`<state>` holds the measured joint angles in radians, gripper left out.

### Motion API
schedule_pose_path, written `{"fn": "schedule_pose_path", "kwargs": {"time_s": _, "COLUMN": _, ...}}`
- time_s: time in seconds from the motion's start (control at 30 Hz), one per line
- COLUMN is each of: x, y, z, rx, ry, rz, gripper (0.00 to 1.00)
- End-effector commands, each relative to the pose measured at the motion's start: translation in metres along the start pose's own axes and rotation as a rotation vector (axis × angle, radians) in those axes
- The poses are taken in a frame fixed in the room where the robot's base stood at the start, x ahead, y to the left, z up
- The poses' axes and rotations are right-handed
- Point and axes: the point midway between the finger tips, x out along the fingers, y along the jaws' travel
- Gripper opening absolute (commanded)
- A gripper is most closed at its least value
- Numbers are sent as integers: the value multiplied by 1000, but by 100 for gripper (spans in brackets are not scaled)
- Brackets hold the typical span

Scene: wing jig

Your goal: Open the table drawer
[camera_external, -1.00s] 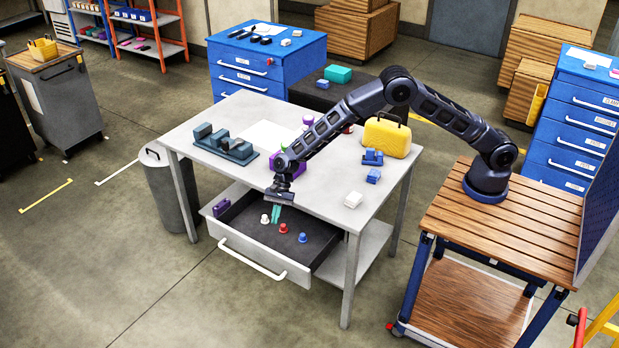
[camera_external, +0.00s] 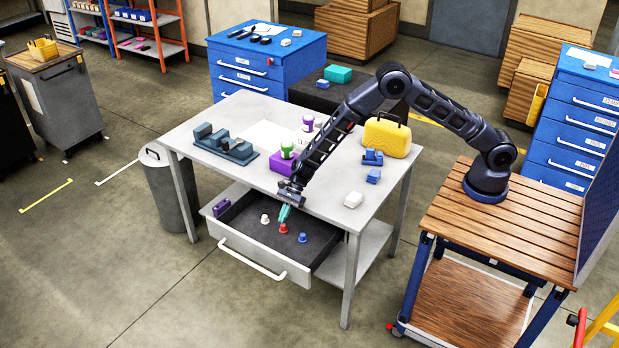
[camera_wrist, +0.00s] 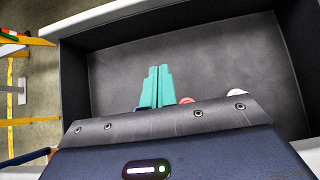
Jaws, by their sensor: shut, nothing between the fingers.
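The table drawer (camera_external: 262,258) is pulled out of the grey-white table (camera_external: 205,158), and its dark inside shows. Its light handle bar (camera_external: 252,260) is on the front face. My gripper (camera_external: 284,213) is above the drawer near the table's front edge, with its teal fingers pointing down. In the wrist view the teal fingers (camera_wrist: 157,87) are together with nothing between them, over the dark drawer floor (camera_wrist: 215,60). My gripper is apart from the handle.
In the drawer are a white peg (camera_external: 265,219), a red peg (camera_external: 283,229), a blue peg (camera_external: 302,238) and a purple part (camera_external: 221,207). On the tabletop are a teal fixture (camera_external: 225,146), a purple block (camera_external: 281,163) and a yellow case (camera_external: 387,138). Floor before the drawer is clear.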

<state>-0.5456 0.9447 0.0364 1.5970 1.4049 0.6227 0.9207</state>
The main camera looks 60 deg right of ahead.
Motion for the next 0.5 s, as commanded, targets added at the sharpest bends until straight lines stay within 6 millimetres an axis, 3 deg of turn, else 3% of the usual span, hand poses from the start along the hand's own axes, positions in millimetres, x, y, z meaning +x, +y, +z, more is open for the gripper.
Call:
{"fn": "schedule_pose_path", "kwargs": {"time_s": 0.23, "x": 18, "y": 0, "z": -2, "rx": -2, "ry": -1, "rz": 1, "gripper": 0}}
{"fn": "schedule_pose_path", "kwargs": {"time_s": 0.5, "x": 64, "y": 1, "z": -2, "rx": -3, "ry": 0, "rz": 1, "gripper": 0}}
